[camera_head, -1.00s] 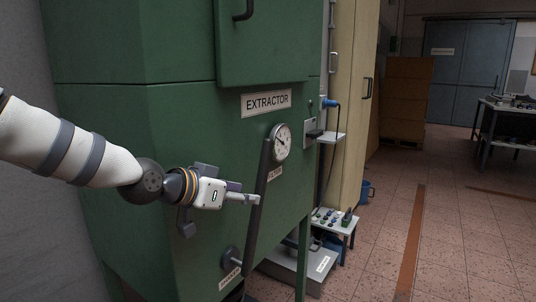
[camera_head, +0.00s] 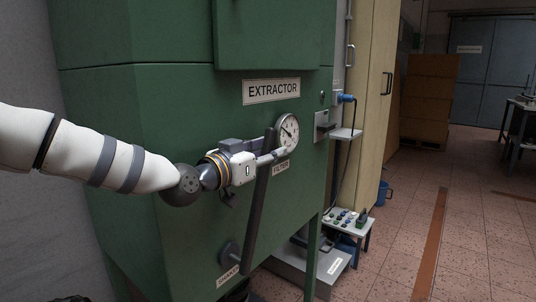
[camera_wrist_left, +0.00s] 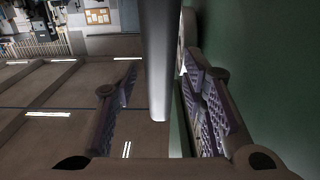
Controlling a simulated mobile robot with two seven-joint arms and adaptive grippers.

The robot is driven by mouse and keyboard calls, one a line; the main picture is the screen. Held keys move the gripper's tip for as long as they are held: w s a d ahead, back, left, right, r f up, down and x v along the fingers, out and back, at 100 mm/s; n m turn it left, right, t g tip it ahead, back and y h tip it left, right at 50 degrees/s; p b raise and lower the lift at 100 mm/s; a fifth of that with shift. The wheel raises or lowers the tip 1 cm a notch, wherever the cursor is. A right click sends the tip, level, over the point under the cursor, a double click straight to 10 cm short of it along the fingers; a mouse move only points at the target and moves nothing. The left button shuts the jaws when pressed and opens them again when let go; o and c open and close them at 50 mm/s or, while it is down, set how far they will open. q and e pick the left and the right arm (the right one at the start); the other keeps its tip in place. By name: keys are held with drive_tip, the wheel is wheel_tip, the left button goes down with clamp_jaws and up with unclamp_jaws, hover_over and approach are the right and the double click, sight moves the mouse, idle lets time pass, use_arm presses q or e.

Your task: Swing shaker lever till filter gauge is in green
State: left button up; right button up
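The shaker lever (camera_head: 257,205) is a long dark bar on the green extractor's front. It rises from a round pivot (camera_head: 228,252) above the shaker label and leans slightly right. The filter gauge (camera_head: 289,130) is a round white dial behind the lever's top, partly hidden by it. Its needle is dark; I cannot make out any green zone. My left gripper (camera_head: 266,158) is at the lever's upper part. In the wrist view, the left gripper's fingers (camera_wrist_left: 160,105) stand apart on either side of a grey bar (camera_wrist_left: 160,60), apparently the lever, with gaps visible. My right gripper is not in view.
The green extractor cabinet (camera_head: 170,180) fills the left and middle. Open tiled floor (camera_head: 460,220) lies right.

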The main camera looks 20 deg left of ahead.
use_arm(q)
clamp_jaws()
drive_tip(key=shift+s+a+r, duration=0.2)
drive_tip(key=shift+s+a, duration=0.05)
drive_tip(key=shift+s, duration=0.35)
drive_tip(key=s+a+t+h+b, duration=0.1)
drive_tip(key=s+a+t, duration=0.1)
drive_tip(key=s, duration=0.5)
drive_tip(key=s+a+t+h+b, duration=0.1)
drive_tip(key=s+a+t, duration=0.2)
drive_tip(key=s, duration=0.4)
drive_tip(key=shift+s+f+t, duration=0.2)
drive_tip(key=shift+f+t, duration=0.2)
drive_tip(key=shift+t, duration=0.5)
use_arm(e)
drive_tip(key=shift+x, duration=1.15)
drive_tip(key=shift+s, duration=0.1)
